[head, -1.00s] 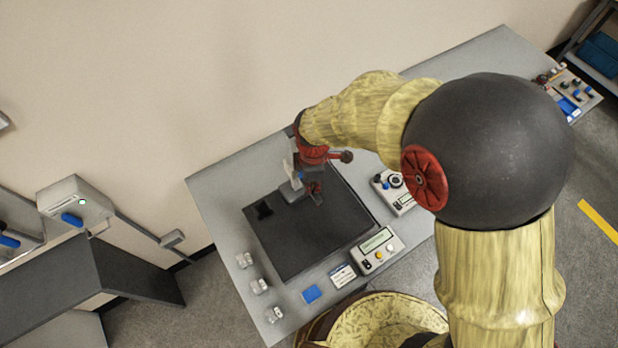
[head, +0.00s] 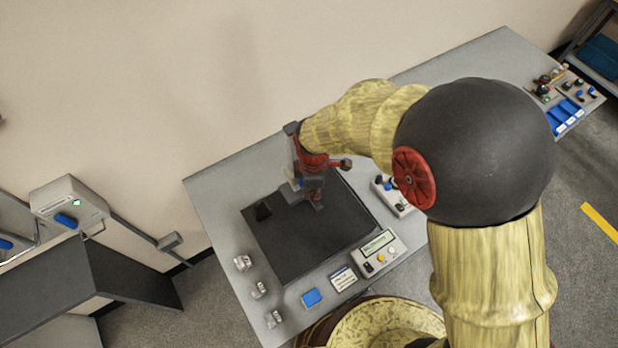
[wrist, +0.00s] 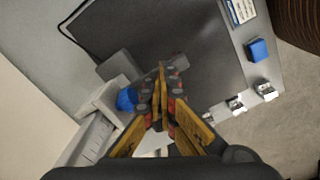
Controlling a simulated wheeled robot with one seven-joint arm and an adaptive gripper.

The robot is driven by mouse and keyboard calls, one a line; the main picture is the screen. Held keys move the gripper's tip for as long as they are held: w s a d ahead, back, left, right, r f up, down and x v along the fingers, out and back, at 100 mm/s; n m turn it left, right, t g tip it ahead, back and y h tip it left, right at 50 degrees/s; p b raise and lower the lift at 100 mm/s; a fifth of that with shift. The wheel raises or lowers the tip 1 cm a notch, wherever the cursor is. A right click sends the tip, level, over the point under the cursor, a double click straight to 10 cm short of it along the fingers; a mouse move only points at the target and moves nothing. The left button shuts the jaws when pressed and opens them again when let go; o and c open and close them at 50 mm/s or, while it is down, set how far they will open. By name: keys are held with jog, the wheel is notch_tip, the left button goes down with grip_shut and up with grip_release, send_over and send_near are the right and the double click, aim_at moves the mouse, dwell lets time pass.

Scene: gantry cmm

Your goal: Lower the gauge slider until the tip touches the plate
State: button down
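The dark plate (head: 310,245) lies on the grey bench. A gauge stand with a grey foot (head: 291,193) stands at the plate's far side, mostly hidden by my gripper (head: 314,196). In the wrist view, the gauge's pale body (wrist: 98,108) and a blue knob (wrist: 126,99) are just left of my gripper (wrist: 162,72). My fingers come together at their tips, and I see nothing clearly held between them. The knob is beside the left finger; I cannot tell whether they touch. The gauge tip and its gap to the plate are hidden.
A display box with buttons (head: 379,252), a white label card (head: 343,278), a blue block (head: 312,298) and several clear metal-like pieces (head: 242,263) line the bench's near edges. Another device (head: 390,192) is right of the plate. The plate's near half is clear.

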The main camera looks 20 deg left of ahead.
jog(key=shift+f+b, duration=1.7)
jog(key=shift+f, duration=1.1)
jog(key=shift+f+b, duration=0.45)
jog(key=shift+f, duration=0.3)
jog(key=shift+r+p, duration=2.3)
jog(key=shift+r, duration=1.25)
